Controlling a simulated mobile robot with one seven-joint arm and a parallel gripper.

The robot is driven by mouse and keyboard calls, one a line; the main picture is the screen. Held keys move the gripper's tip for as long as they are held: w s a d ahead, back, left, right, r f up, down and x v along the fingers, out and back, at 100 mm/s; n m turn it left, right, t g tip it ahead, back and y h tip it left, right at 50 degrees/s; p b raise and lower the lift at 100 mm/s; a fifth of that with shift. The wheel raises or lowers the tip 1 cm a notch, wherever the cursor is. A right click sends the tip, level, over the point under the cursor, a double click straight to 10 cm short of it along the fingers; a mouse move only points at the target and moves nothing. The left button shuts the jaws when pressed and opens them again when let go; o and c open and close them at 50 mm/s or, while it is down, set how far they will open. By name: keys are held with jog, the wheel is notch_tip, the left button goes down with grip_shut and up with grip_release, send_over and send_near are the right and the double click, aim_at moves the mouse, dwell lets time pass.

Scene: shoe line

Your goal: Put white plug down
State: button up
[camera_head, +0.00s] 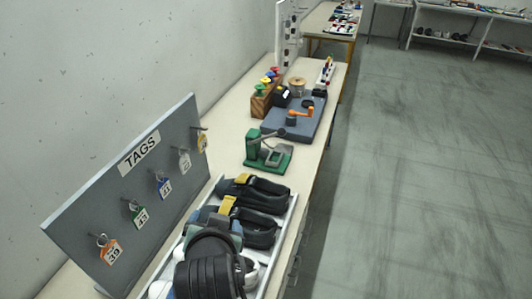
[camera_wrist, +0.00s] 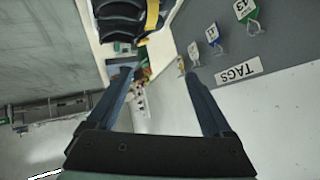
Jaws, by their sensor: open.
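I cannot make out a white plug for certain in either view. My gripper (camera_wrist: 157,72) is open in the wrist view, with its two blue-grey fingers wide apart and nothing held between them. In the head view my dark arm and wrist cover the near part of a white tray (camera_head: 291,208). Black objects with yellow straps, like shoes (camera_head: 262,194), lie in this tray beyond my wrist. Small white rounded parts (camera_head: 160,289) show beside my wrist; I cannot tell what they are. The tray's near contents are hidden.
A grey TAGS board (camera_head: 130,195) with several hanging tags stands left of the tray. Behind the tray are a green press-like tool (camera_head: 268,152), a blue-grey board (camera_head: 292,122) and a wooden block (camera_head: 262,103). The floor on the right (camera_head: 430,180) is clear.

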jog(key=w+d+r+t, duration=0.2)
jog(key=r+t, duration=0.1)
jog(key=r, duration=0.6)
jog(key=w+d+r+t, duration=0.1)
jog(key=w+r+t, duration=0.15)
jog(key=r, duration=0.65)
jog(key=s+d+r+t, duration=0.2)
jog(key=s+r+t, duration=0.2)
jog(key=r, duration=0.6)
jog(key=s+d+r+n+t+h, duration=0.1)
jog(key=s+r+t, duration=0.3)
jog(key=r, duration=0.6)
jog(key=s+d+r+n+t+h, duration=0.1)
jog(key=s+d+r+t, duration=0.2)
jog(key=s+r, duration=0.3)
notch_tip(320, 180, up, 4)
jog(key=shift+s+d+r+t, duration=0.2)
jog(key=shift+s+d+t, duration=0.15)
jog(key=shift+t, duration=0.1)
notch_tip(320, 180, down, 7)
jog(key=b, duration=0.6)
jog(key=shift+w+r, duration=0.15)
jog(key=shift+r, duration=0.05)
